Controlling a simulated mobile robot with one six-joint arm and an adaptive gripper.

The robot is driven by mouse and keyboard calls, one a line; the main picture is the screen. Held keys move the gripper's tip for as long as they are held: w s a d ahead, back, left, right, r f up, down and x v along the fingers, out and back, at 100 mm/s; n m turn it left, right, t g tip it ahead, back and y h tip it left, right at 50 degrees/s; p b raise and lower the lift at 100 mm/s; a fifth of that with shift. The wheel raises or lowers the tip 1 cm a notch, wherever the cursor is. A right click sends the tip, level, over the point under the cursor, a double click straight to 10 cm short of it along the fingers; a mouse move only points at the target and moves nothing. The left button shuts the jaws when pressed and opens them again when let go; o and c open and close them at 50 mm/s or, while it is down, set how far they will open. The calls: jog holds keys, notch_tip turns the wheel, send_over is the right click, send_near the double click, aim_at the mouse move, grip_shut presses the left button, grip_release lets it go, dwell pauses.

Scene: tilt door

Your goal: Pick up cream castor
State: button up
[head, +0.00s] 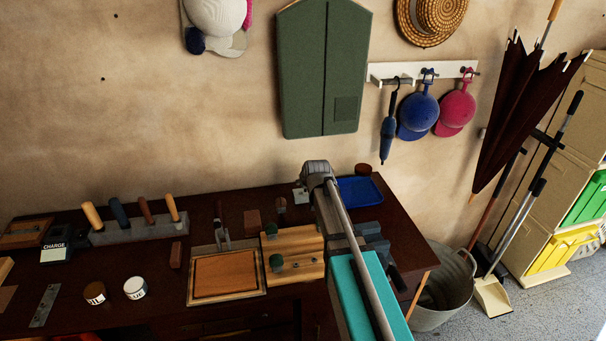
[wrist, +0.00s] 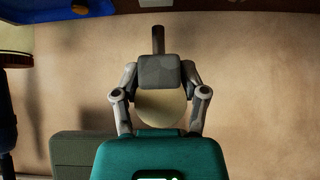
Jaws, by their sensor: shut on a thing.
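In the wrist view my gripper (wrist: 160,82) is shut, with one grey finger on each side of a held thing. It looks like the cream castor (wrist: 161,108), whose rounded cream part shows between the fingers. A grey block (wrist: 160,71) sits beyond the cream part at the fingertips, and a dark stem (wrist: 158,40) sticks out past it. I cannot tell for certain how these pieces join. In the head view my arm crosses the right part of the workbench, and the castor cannot be made out there.
The dark workbench (head: 150,262) holds a tool rack (head: 140,230), two small jars, a wooden board (head: 226,275) and a blue tray (head: 359,190). A metal bucket (head: 446,290) stands right of the bench.

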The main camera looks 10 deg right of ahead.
aim_at(306, 188)
jog(key=s, duration=0.1)
jog(key=s+r, duration=0.1)
jog(key=s+p, duration=0.1)
jog(key=s, duration=0.1)
jog(key=shift+r, duration=0.35)
dwell(0.4)
jog(key=shift+s, duration=0.5)
jog(key=s+a+n+g+y, duration=0.2)
jog(key=s+n+y, duration=0.5)
jog(key=s, duration=0.9)
jog(key=n+g, duration=0.1)
jog(key=n, duration=0.2)
jog(key=shift+a+n+g, duration=0.3)
jog(key=shift+n+g, duration=0.1)
jog(key=shift+a, duration=0.15)
